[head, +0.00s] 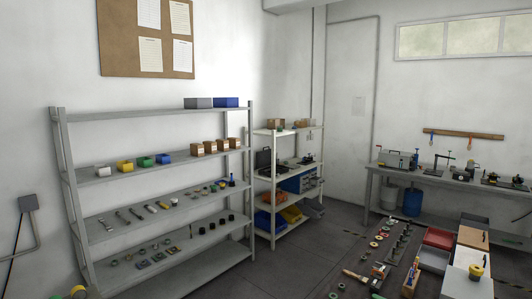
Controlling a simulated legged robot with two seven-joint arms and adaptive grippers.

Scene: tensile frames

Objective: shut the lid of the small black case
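A small black case (265,162) stands on the middle board of the narrow shelf rack (290,130), at the centre of the head view. A dark panel stands upright there, which looks like its raised lid. The case is small and distant, so its hinge and inside are not clear. Neither my left nor my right gripper shows in the head view.
A wide grey rack (165,115) with bins and small parts stands left of the narrow rack. A workbench (440,182) with tools is at the back right. A dark table (372,262) with parts and trays fills the lower right. Grey floor (290,262) lies open before the racks.

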